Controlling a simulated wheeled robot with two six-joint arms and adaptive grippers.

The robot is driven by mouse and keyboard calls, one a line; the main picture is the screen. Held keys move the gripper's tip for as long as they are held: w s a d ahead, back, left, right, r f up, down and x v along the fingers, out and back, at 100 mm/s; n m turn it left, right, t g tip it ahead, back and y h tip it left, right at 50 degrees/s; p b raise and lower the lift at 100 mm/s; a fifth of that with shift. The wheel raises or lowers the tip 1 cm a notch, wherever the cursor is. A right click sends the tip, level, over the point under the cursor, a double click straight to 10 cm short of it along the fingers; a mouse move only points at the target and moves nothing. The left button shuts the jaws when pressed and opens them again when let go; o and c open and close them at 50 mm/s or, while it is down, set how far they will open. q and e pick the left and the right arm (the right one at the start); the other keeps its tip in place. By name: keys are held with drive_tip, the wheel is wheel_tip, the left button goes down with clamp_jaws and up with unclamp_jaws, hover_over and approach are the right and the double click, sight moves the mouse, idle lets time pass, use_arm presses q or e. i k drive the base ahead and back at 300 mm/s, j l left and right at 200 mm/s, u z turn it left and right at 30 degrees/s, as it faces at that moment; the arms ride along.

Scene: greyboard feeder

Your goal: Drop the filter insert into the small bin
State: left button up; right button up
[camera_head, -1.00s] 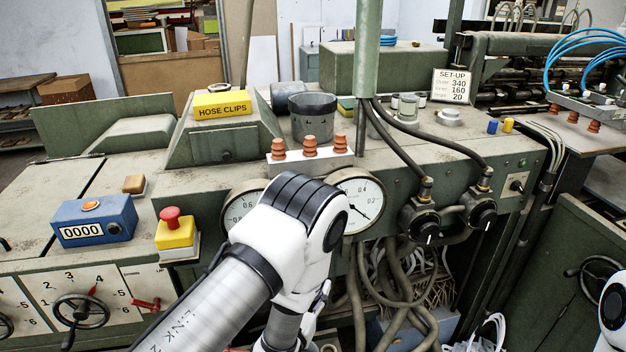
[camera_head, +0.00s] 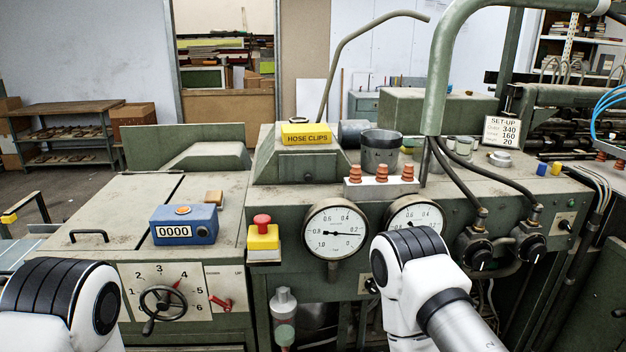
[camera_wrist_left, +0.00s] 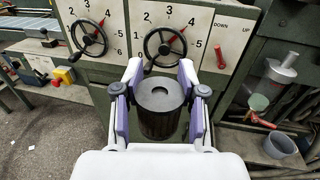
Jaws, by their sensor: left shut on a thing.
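The filter insert (camera_wrist_left: 160,108) is a dark grey ribbed cylinder with a round opening in its top. In the left wrist view my left gripper (camera_wrist_left: 160,85) is shut around it, with a finger on each side. It is held upright in front of the dial panel. In the head view my left arm is at the lower left, with its gripper out of frame. My right arm is at the lower right of centre, its gripper also hidden. A dark round pot (camera_head: 381,155) stands on the machine top; I cannot tell whether it is the small bin.
A grey round cup (camera_wrist_left: 280,146) is at right in the wrist view. The yellow hose clips box (camera_head: 306,134), blue counter (camera_head: 184,226) and red stop button (camera_head: 262,224) sit on the machine. A handwheel (camera_head: 163,303) juts from its front. Floor is open at left.

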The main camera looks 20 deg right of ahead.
sight(373, 168)
drive_tip(key=i+l, duration=0.1)
drive_tip(key=l, duration=0.55)
drive_tip(key=i+l, duration=0.1)
drive_tip(key=l, duration=0.5)
drive_tip(key=i+l+u, duration=0.1)
drive_tip(key=l, duration=0.55)
drive_tip(key=i+l, duration=0.1)
drive_tip(key=l, duration=0.55)
drive_tip(key=k+j, duration=0.35)
drive_tip(key=j, duration=0.2)
